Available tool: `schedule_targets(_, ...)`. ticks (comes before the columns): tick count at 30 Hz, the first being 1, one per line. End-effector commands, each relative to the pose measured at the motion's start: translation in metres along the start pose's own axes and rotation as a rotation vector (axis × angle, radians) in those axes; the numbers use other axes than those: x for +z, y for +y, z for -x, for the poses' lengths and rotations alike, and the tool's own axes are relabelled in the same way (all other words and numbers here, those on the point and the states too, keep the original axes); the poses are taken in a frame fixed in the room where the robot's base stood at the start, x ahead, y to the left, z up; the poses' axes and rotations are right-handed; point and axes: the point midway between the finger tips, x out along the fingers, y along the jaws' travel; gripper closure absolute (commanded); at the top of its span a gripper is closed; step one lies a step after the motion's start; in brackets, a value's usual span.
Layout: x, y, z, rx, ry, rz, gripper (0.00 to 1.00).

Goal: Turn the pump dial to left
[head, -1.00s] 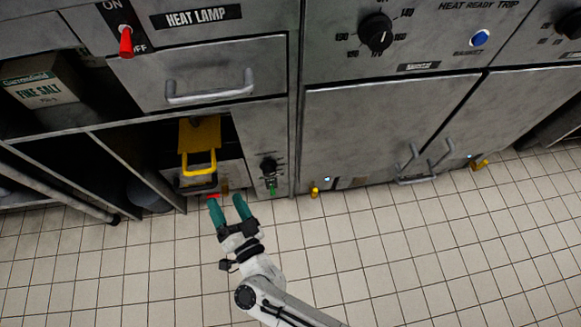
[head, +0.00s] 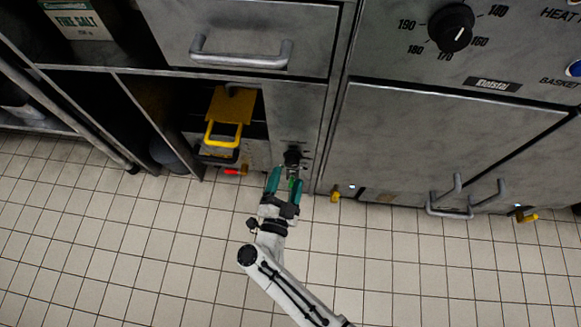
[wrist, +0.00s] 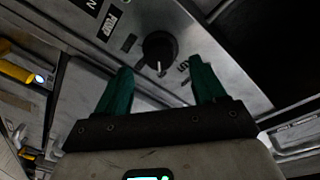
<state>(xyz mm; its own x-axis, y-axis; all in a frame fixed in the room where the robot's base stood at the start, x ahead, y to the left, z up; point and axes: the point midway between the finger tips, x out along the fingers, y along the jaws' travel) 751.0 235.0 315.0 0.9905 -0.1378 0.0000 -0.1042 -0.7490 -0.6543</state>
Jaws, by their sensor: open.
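The pump dial (head: 292,157) is a small black knob low on the narrow grey panel, right of the open bay. In the wrist view the dial (wrist: 159,48) sits on the panel beside a label that seems to read PUMP, with a pale pointer line toward the bottom of the picture. My gripper (head: 285,171) has two green fingers, which are open and lie just in front of the dial. In the wrist view my gripper (wrist: 160,70) has its fingers apart, with the dial beyond and between their tips. I cannot tell whether they touch it.
A yellow handle (head: 222,136) sticks out of the bay left of the dial, with a red valve lever (head: 236,171) below it. A yellow valve (head: 335,193) is low on the right. A drawer handle (head: 240,54) juts out above. The tiled floor (head: 420,270) is clear.

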Motion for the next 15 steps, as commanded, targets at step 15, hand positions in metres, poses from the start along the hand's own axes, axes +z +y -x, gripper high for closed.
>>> schedule_targets(15,0.000,0.000,-0.045,0.000,-0.002,0.000,0.30)
